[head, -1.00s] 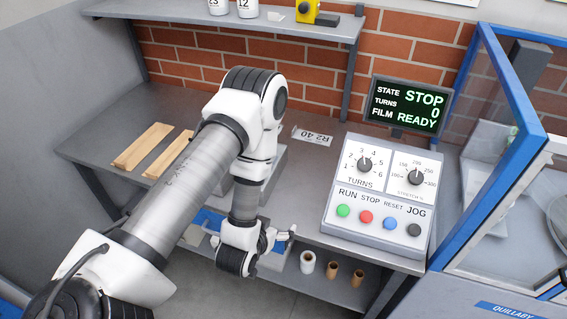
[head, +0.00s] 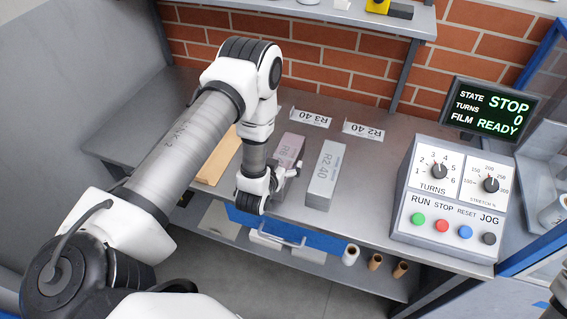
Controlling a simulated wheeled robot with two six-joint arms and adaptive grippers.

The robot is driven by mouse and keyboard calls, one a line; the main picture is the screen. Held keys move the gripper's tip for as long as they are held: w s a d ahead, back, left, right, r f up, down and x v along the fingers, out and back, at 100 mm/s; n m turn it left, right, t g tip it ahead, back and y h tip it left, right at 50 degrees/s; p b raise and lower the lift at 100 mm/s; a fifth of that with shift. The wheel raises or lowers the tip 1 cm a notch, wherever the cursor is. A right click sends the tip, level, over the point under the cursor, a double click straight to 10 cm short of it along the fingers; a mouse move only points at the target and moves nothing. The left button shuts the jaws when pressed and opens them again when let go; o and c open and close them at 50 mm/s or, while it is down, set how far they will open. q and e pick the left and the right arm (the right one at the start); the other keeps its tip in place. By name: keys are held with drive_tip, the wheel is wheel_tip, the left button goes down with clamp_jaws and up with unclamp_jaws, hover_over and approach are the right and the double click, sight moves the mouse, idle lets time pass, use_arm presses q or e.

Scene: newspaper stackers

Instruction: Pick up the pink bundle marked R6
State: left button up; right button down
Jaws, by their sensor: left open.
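The pink bundle (head: 289,147) lies on the steel bench, its marking beginning "R6" on top. Its near end is partly hidden by my left gripper. My left gripper (head: 287,176) is open at the near end of the pink bundle, above the bench's front edge. Whether its fingers touch the bundle cannot be told.
A grey bundle marked R2 40 (head: 324,176) lies close to the right of the pink one. Label cards R3 40 (head: 310,117) and R2 40 (head: 363,131) stand behind. Wooden boards (head: 220,158) lie left, partly behind my arm. A control box (head: 447,205) stands right.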

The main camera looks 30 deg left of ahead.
use_arm(q)
drive_tip(key=shift+w+a+f, duration=0.1)
drive_tip(key=c, duration=0.7)
drive_tip(key=shift+d, duration=0.2)
drive_tip(key=c, duration=1.2)
drive_tip(key=shift+a, duration=0.1)
